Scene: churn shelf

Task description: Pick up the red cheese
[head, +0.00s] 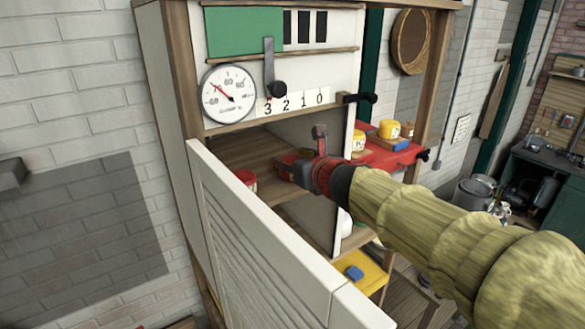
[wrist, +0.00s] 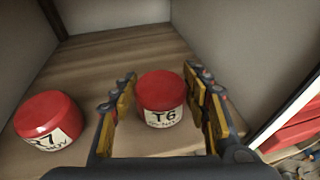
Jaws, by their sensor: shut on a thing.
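A red cheese with a white label reading T6 (wrist: 161,92) stands upright on the wooden shelf, between the two fingers of my gripper (wrist: 160,76). My gripper is shut on it. In the head view my gripper (head: 303,168) reaches into the shelf compartment from the right, and the held cheese is mostly hidden by the fingers. A second red cheese, its label partly readable as R7 (wrist: 48,121), stands on the same shelf to the left, apart from my gripper. It also shows in the head view (head: 247,180), partly behind the white door.
An open white slatted door (head: 262,248) stands in front of the compartment at left. A pale divider wall (wrist: 262,45) is close on the right. A red shelf (head: 378,158) with yellow cheeses (head: 389,129) lies beyond it. A gauge (head: 228,93) and lever (head: 270,70) are above.

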